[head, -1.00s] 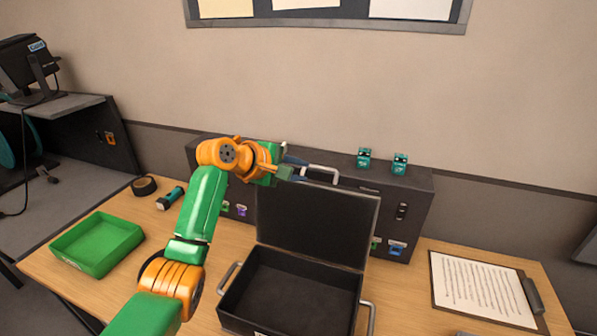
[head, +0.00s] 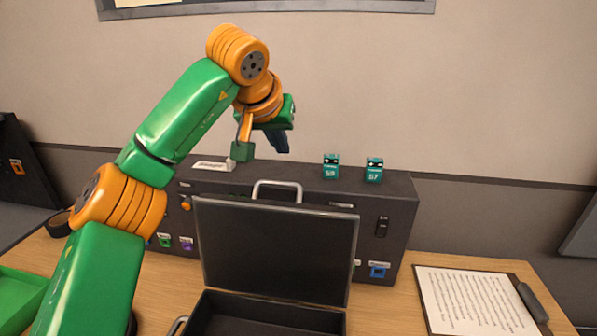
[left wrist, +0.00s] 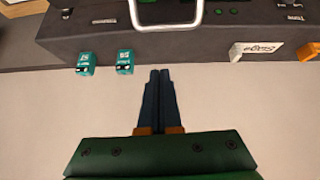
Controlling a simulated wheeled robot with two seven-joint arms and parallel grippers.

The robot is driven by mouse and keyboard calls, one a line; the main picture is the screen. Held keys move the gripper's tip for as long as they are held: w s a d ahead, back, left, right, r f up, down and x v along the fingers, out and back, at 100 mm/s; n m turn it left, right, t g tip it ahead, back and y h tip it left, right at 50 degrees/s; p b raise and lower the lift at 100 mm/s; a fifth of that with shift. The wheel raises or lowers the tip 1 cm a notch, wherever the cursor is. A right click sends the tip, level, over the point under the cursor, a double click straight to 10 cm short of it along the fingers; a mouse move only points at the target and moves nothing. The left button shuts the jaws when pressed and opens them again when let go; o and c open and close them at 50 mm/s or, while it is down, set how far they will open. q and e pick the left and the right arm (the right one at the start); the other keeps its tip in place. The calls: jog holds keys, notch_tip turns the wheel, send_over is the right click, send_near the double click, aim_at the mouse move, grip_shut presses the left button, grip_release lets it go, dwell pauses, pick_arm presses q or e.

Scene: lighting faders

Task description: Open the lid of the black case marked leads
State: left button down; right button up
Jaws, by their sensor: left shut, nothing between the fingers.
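The black case (head: 265,316) sits on the wooden table, its lower part cut off by the bottom edge of the head view. Its lid (head: 276,252) is open and stands up steeply at the back, its dark inside facing me. The leads mark cannot be read here. My left gripper (head: 281,143) is above and behind the lid, apart from it. It is shut and empty; its dark blue fingers also show in the left wrist view (left wrist: 160,75), pressed together in front of the wall. My right gripper is not in view.
A wide dark equipment box (head: 398,215) with a metal handle (head: 277,186) stands behind the lid. Two small teal blocks (head: 331,166) (head: 374,170) sit on it. A clipboard (head: 466,301) lies right, a green tray (head: 18,298) left.

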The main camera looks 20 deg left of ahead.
pick_arm(q)
jog(key=shift+y, duration=0.3)
jog(key=x, duration=0.3)
jog(key=p+x, duration=0.1)
jog(key=x, duration=0.2)
jog(key=p+x, duration=0.1)
jog(key=x, duration=0.2)
jog(key=shift+s+a+f, duration=0.25)
jog(key=shift+a+f, duration=0.1)
jog(key=shift+a, duration=0.05)
jog(key=s, duration=0.2)
jog(key=s+d, duration=0.1)
jog(key=s, duration=0.1)
jog(key=shift+d+r, duration=0.1)
jog(key=shift+w, duration=0.1)
